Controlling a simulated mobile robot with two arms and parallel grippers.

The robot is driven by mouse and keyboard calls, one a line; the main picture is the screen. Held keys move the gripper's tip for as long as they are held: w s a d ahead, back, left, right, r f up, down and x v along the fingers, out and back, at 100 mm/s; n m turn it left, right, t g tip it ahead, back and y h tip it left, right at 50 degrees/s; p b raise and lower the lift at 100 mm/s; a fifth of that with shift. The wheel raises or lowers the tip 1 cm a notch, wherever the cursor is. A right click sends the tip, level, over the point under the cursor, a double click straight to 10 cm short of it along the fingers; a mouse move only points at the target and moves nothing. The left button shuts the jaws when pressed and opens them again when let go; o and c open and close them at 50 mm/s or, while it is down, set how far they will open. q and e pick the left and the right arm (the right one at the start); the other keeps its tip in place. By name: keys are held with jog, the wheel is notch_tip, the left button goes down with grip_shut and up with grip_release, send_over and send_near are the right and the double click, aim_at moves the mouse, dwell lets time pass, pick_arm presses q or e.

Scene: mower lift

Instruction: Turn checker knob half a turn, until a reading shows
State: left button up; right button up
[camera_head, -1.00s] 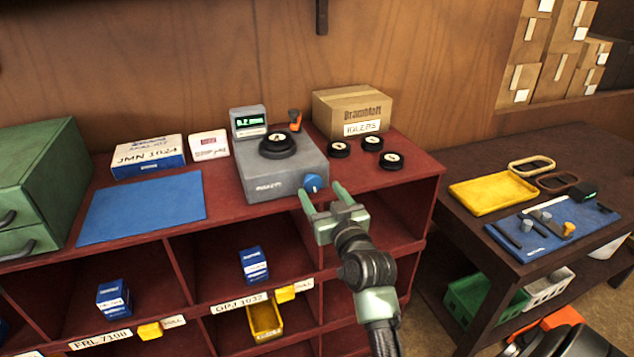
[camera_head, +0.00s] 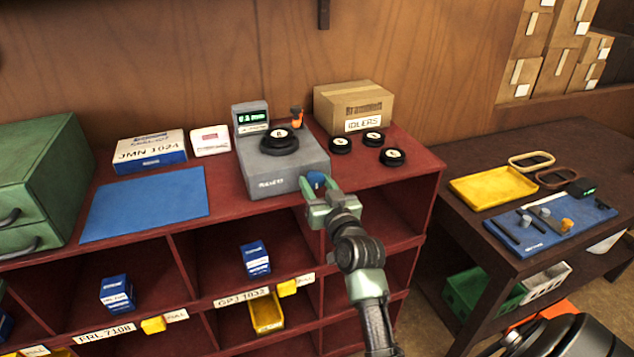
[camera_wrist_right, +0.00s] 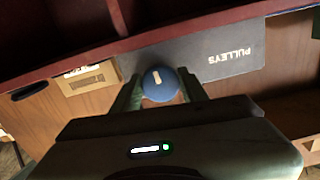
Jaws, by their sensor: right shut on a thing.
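The grey checker (camera_head: 277,160) stands on the red shelf top with a black pulley (camera_head: 280,139) on its upper face. Its small display (camera_head: 252,117) is lit with green characters too small to read surely. The blue knob (camera_head: 316,181) is on the checker's front at the right. My right gripper (camera_head: 320,192) is shut on the knob. In the right wrist view the knob (camera_wrist_right: 160,84) sits between the two fingers, with a pale mark across its face. My left gripper is not in view.
Three loose black pulleys (camera_head: 372,138) lie right of the checker, before a cardboard box (camera_head: 352,100). A blue mat (camera_head: 143,206) and a white-and-blue box (camera_head: 150,148) are to the left. A dark table (camera_head: 480,220) with a yellow tray (camera_head: 493,187) stands right.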

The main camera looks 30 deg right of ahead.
jog(key=o, duration=1.4)
jog(key=b+v, duration=0.2)
jog(key=v, duration=0.5)
jog(key=shift+s+a, duration=0.1)
jog(key=shift+s, duration=0.3)
